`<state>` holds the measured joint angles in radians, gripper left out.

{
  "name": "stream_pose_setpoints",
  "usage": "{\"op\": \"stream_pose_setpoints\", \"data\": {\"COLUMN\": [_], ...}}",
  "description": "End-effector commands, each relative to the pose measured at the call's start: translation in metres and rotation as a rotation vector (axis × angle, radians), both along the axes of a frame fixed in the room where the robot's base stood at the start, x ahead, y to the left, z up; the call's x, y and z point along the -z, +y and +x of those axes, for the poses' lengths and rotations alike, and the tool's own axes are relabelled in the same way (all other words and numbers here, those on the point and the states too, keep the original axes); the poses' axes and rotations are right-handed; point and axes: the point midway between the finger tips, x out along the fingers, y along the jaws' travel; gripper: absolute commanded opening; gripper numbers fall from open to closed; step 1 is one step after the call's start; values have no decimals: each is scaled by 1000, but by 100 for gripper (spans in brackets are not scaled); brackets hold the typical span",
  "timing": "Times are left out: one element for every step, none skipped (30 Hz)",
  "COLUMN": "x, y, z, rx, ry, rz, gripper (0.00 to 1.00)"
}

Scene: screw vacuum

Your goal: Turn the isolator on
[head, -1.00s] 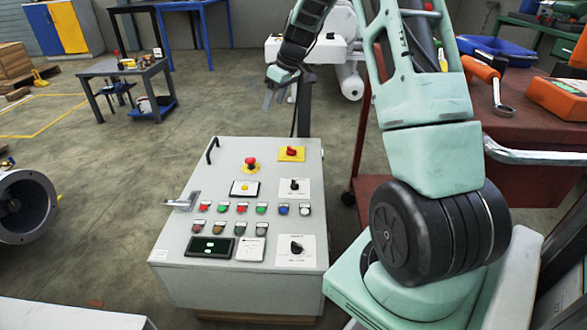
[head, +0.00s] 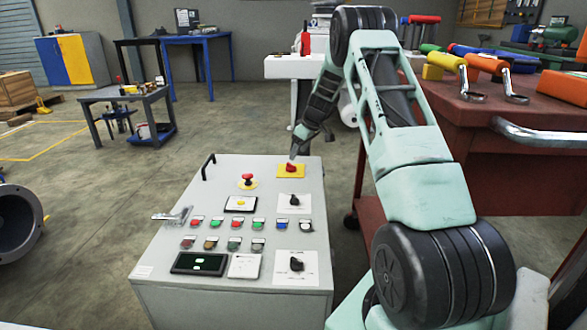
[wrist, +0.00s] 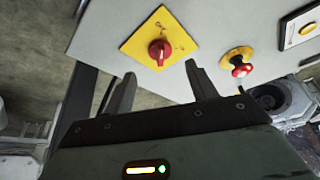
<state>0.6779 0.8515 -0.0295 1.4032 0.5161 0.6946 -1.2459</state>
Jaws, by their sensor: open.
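The isolator is a red rotary knob (head: 291,168) on a yellow square plate (head: 283,174) at the far right corner of the grey control panel (head: 150,262). In the wrist view the red knob (wrist: 160,50) sits on the yellow plate (wrist: 146,30), just beyond and between my fingertips. My gripper (wrist: 160,80) is open and empty, with one finger towards each side of the knob; it appears apart from it. In the head view my gripper (head: 296,153) is small and dark, right above the knob, and the exact gap cannot be told.
A red mushroom button (head: 248,178) on a yellow base stands left of the isolator; it also shows in the wrist view (wrist: 241,70). Black selector knobs (head: 294,201) and several coloured buttons lie nearer. A red tool bench (head: 470,150) stands to the right.

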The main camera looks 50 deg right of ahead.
Motion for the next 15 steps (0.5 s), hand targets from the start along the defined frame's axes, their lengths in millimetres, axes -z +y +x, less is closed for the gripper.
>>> {"op": "stream_pose_setpoints", "data": {"x": [15, 20, 27, 32, 36, 41, 45, 48, 51, 54, 56, 58, 59, 59, 60], "y": [2, 2, 2, 2, 3, 3, 4, 4, 4, 4, 4, 4, 4, 5, 5], "z": [4, 7, 9, 11, 13, 15, 17, 19, 20, 21, 22, 23, 23, 24, 24], "rx": [-1, -1, -1, -1, -1, -1, -1, -1, 0, 0, 0, -1, -1, -1, -1], "ry": [1, 1, 1, 1, 1, 1, 1, 0, 0, 1, 1, 1, 1, 0, 0], "rz": [0, 0, 0, 0, 0, 0, -1, 0, 0, 0, 0, -1, -1, 0, 0], "gripper": [57, 57, 57, 57, 57, 57, 57, 57, 57, 57, 57, 57, 57, 57, 57]}}
